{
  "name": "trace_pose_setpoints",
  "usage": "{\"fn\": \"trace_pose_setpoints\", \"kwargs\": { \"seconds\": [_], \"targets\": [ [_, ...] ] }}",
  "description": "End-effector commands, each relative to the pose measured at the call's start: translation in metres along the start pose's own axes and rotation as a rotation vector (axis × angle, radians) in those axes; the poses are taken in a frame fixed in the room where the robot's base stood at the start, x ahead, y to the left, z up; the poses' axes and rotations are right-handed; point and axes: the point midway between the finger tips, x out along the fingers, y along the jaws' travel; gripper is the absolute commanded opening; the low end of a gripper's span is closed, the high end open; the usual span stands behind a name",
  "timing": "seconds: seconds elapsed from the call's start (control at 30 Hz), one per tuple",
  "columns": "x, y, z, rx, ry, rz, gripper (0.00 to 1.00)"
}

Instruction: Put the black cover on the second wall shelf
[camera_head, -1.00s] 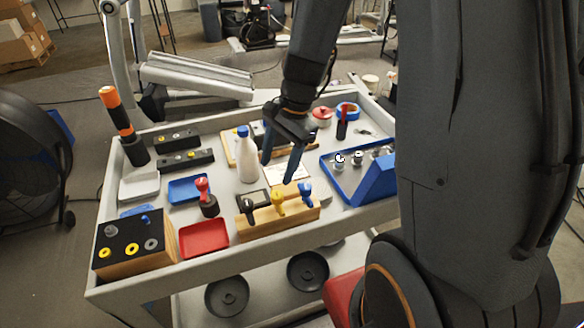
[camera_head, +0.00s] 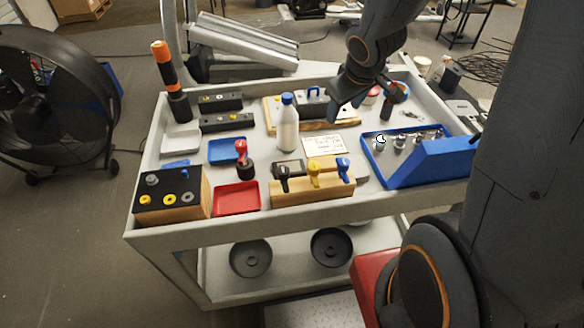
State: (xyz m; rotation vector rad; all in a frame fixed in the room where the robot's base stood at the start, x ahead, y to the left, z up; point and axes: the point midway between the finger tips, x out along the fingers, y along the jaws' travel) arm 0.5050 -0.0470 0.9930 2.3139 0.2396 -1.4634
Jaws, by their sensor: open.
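Two black round dish-like pieces, which may be covers, lie on the cart's lower shelf: a left one (camera_head: 251,259) and a right one (camera_head: 331,249). I cannot tell whether either is the black cover. A wall shelf does not show in this view. My gripper (camera_head: 345,103) is open and empty, its fingers pointing down above the back middle of the cart's top, behind the white bottle (camera_head: 287,126). It is well above and behind the black round pieces.
The grey cart (camera_head: 300,220) has a crowded top: a blue tool tray (camera_head: 425,165), red tray (camera_head: 237,198), wooden holder (camera_head: 312,188) and black-topped block (camera_head: 172,195). A large black fan (camera_head: 45,90) stands left. A red piece (camera_head: 372,285) is below right. Floor at lower left is clear.

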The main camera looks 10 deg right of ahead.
Motion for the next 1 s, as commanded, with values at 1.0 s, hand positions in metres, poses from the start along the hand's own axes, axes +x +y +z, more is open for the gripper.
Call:
{"fn": "trace_pose_setpoints", "kwargs": {
  "seconds": [1.0],
  "targets": [
    [0.096, -0.099, 0.017, -0.904, 0.424, -0.799, 0.53]
  ]
}}
